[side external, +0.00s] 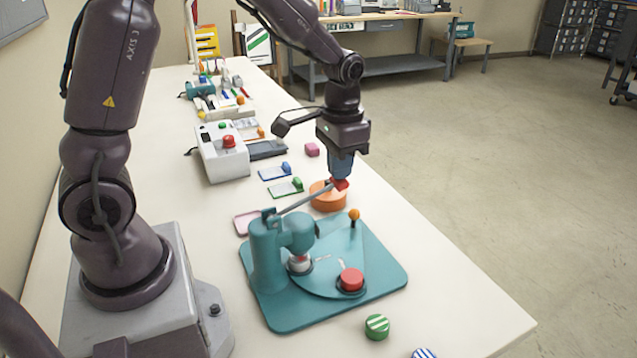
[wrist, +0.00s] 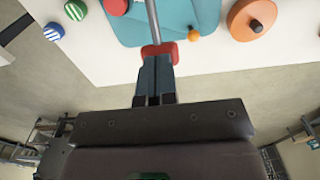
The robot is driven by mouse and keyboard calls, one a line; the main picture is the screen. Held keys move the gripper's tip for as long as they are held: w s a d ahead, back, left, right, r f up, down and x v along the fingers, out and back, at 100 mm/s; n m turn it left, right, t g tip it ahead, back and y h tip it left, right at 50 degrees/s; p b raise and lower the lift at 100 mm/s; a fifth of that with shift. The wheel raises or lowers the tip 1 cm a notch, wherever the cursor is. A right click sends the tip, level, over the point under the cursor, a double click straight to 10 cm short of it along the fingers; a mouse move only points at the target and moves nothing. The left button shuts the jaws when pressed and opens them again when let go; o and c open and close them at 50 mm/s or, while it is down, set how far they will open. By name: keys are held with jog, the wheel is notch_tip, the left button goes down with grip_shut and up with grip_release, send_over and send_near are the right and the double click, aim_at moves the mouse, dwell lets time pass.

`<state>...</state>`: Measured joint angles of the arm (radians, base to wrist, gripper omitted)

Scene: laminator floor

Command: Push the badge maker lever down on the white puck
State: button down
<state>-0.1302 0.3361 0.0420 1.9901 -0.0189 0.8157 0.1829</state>
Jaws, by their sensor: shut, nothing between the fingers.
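The teal badge maker (side external: 267,258) stands on its base plate on the white table. Its grey lever (side external: 305,200) slopes up to the right and ends in a red grip (side external: 342,184); lever (wrist: 153,20) and grip (wrist: 178,52) also show in the wrist view. The white puck (side external: 299,263) sits under the press head; a red puck (side external: 351,280) sits at the other position on the plate. My gripper (side external: 341,178) is shut and empty, pointing down at the red grip. Its fingertips (wrist: 155,50) look to be touching or just above the grip; I cannot tell which.
An orange disc (side external: 328,202) lies behind the plate, and an orange-ball handle (side external: 354,214) rises from it. Striped green (side external: 377,327) and blue (side external: 424,353) pucks lie in front. A white box with a red button (side external: 222,155) stands further back. The table's right side is clear.

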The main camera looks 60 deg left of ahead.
jog(key=shift+r, duration=2.3)
jog(key=shift+s+f, duration=0.15)
jog(key=shift+s, duration=0.05)
jog(key=s+d+r+t, duration=0.2)
jog(key=s+r, duration=0.3)
jog(key=s, duration=0.3)
jog(key=s+d+r+t, duration=0.3)
jog(key=s+d+r, duration=0.1)
jog(key=s, duration=0.3)
jog(key=shift+s+r+t, duration=0.3)
jog(key=shift+s+r, duration=0.05)
jog(key=shift+r, duration=0.15)
